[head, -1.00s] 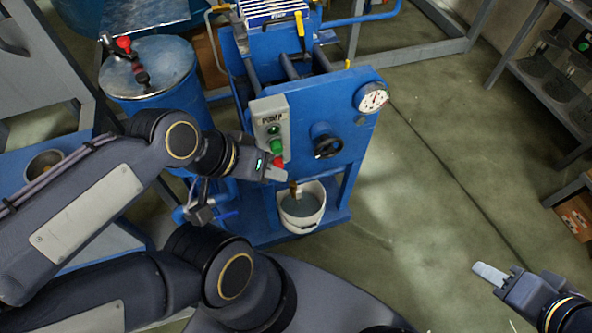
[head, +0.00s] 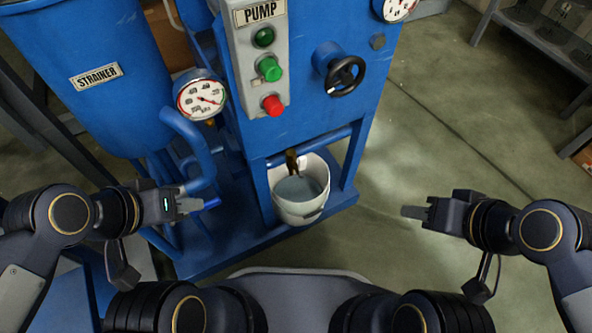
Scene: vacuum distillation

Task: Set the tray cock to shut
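No label for a tray cock can be read in the head view. A brown spout-like part (head: 291,160) hangs over the white bucket (head: 299,212) of grey liquid below the blue pump panel; whether it belongs to the cock I cannot tell. My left gripper (head: 190,206) is left of the bucket, with a small blue handle (head: 211,203) just at its fingertips. Whether it touches or grips this handle is unclear. My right gripper (head: 414,212) is over the floor right of the bucket, away from the rig, seen edge-on with nothing visible in it.
The pump box (head: 258,58) has green and red buttons. A black handwheel (head: 344,75) sticks out to its right. A dial gauge (head: 201,97) stands beside the blue strainer tank (head: 95,75). Blue pipes crowd my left gripper. The floor (head: 440,140) at right is clear.

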